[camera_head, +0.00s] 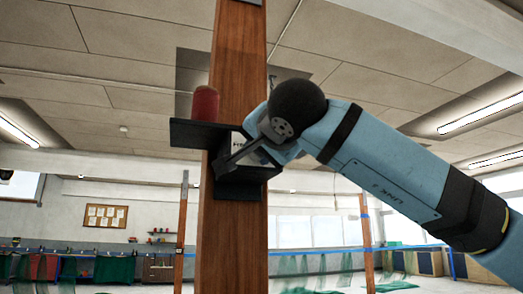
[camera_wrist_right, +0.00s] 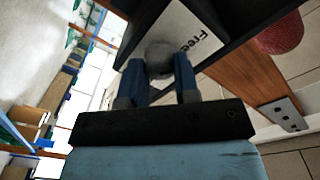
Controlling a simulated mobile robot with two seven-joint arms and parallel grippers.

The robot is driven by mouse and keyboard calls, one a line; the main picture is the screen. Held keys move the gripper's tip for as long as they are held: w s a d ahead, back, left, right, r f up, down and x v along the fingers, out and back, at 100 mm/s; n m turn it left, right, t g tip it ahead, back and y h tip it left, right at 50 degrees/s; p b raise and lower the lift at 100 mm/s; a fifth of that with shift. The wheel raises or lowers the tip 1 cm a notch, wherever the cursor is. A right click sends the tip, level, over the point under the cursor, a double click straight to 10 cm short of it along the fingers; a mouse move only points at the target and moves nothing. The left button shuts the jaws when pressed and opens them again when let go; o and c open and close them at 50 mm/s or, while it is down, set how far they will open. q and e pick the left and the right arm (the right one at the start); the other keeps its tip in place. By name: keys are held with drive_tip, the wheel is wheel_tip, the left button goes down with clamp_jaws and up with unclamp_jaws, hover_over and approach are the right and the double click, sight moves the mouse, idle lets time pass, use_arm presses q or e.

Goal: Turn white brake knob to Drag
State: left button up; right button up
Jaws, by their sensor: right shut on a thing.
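The white brake knob (camera_wrist_right: 160,58) shows in the right wrist view as a rounded, pale grey-looking shape in front of a white label plate (camera_wrist_right: 192,32). The plate reads "Free" near the knob; no "Drag" mark is readable. My right gripper (camera_wrist_right: 161,78) has its two blue-grey fingers on either side of the knob and is shut on it. In the head view my right gripper (camera_head: 243,158) reaches the front of a black bracket on the post, and the knob is hidden there. My left gripper is not in view.
The wooden post (camera_head: 231,240) stands upright mid-view. A red cylinder (camera_head: 205,104) stands on the black bracket's shelf (camera_head: 190,134), left of my gripper. Green nets (camera_head: 115,269) and benches are far behind. Space left of the post looks clear.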

use_arm(q)
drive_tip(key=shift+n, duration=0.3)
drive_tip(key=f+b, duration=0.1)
drive_tip(key=b, duration=0.1)
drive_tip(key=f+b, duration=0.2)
drive_tip(key=b, duration=0.1)
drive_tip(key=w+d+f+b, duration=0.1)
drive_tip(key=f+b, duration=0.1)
drive_tip(key=shift+b, duration=0.35)
use_arm(e)
drive_tip(key=m, duration=1)
drive_tip(key=shift+m+g, duration=0.3)
drive_tip(key=shift+m, duration=0.1)
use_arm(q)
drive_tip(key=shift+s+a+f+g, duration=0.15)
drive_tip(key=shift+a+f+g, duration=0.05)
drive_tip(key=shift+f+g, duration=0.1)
use_arm(e)
drive_tip(key=o, duration=0.9)
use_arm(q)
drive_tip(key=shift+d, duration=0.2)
use_arm(e)
drive_tip(key=shift+o, duration=0.2)
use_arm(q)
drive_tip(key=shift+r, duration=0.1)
